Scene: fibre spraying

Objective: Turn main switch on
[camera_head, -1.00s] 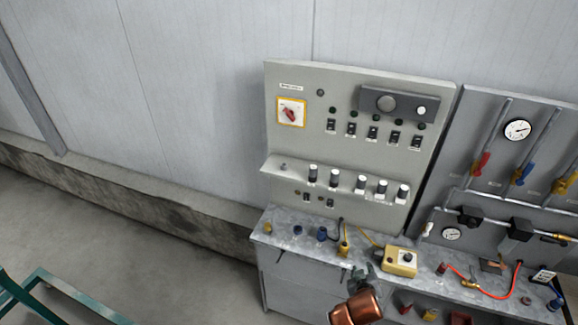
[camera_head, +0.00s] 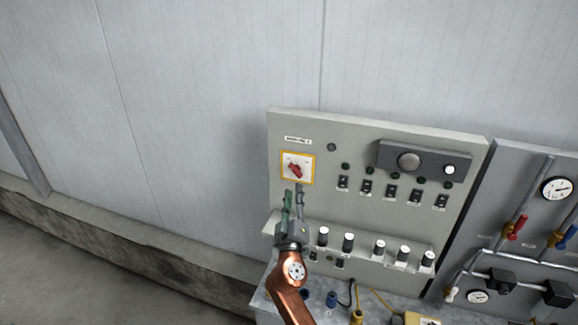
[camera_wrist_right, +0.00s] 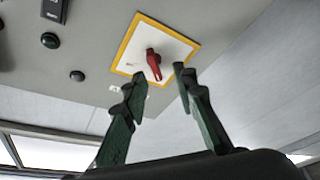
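The main switch is a red rotary handle (camera_head: 295,171) on a white plate with a yellow border (camera_head: 284,180), at the upper left of the grey control panel (camera_head: 335,210). The handle sits tilted on its plate. In the right wrist view the red handle (camera_wrist_right: 154,64) appears just beyond and between the fingertips. My right gripper (camera_head: 294,192) is just below the switch in the head view, its green fingers pointing up toward it. In the wrist view its fingers (camera_wrist_right: 160,76) are apart with nothing between them. I see no contact with the handle. My left gripper is out of view.
Below the switch a shelf with several black-and-white knobs (camera_head: 348,242) juts from the panel. Small black switches (camera_head: 391,192) and a dark box (camera_head: 424,161) lie to the right. A second panel with a gauge (camera_head: 557,188) stands further right. The wall left is bare.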

